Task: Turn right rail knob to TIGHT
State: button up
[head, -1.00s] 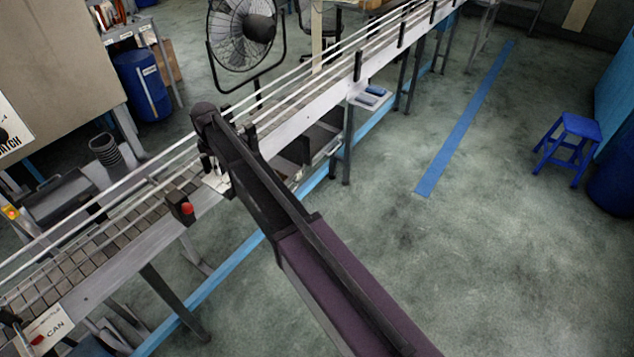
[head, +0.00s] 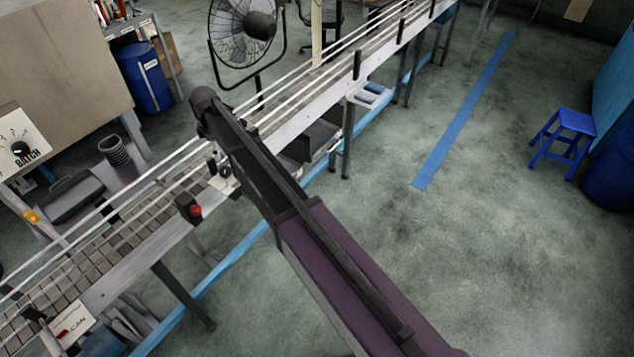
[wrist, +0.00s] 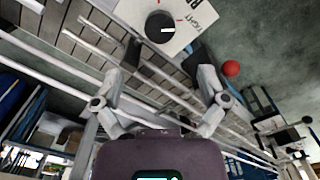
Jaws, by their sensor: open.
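The rail knob (wrist: 160,27) is a round black knob on a white plate (wrist: 202,10) lettered TIGHT, at the top of the wrist view. A white line on the knob points toward the picture's right. My gripper (wrist: 161,80) is open and empty, its two fingers spread wide, with the knob apart from them and above the gap between them in the picture. In the head view the white plate (head: 226,186) shows beside the conveyor rail, partly behind my arm. My gripper is mostly hidden there.
The conveyor (head: 130,240) with its white guide rails runs diagonally under my arm. Open floor (head: 400,250) lies to the right.

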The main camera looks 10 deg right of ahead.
jog(key=shift+r+p, duration=2.15)
jog(key=shift+r, duration=0.3)
jog(key=s+d+f+m+b, duration=0.3)
jog(key=s+d+m, duration=0.1)
jog(key=d, duration=0.5)
jog(key=s+d+f+m+b, duration=0.4)
jog(key=s+d, duration=0.1)
jog(key=d, duration=0.5)
jog(key=s+d+f+m+b, duration=0.4)
jog(key=s+d+m, duration=0.1)
jog(key=d, duration=0.5)
jog(key=shift+s+d, duration=0.15)
jog(key=shift+s, duration=0.15)
jog(key=s+d+f+m+b, duration=0.1)
jog(key=s+d+m, duration=0.4)
jog(key=s+d, duration=0.3)
jog(key=shift+s+d+f+b, duration=0.15)
jog(key=shift+s+f+b, duration=0.25)
jog(key=shift+s, duration=0.15)
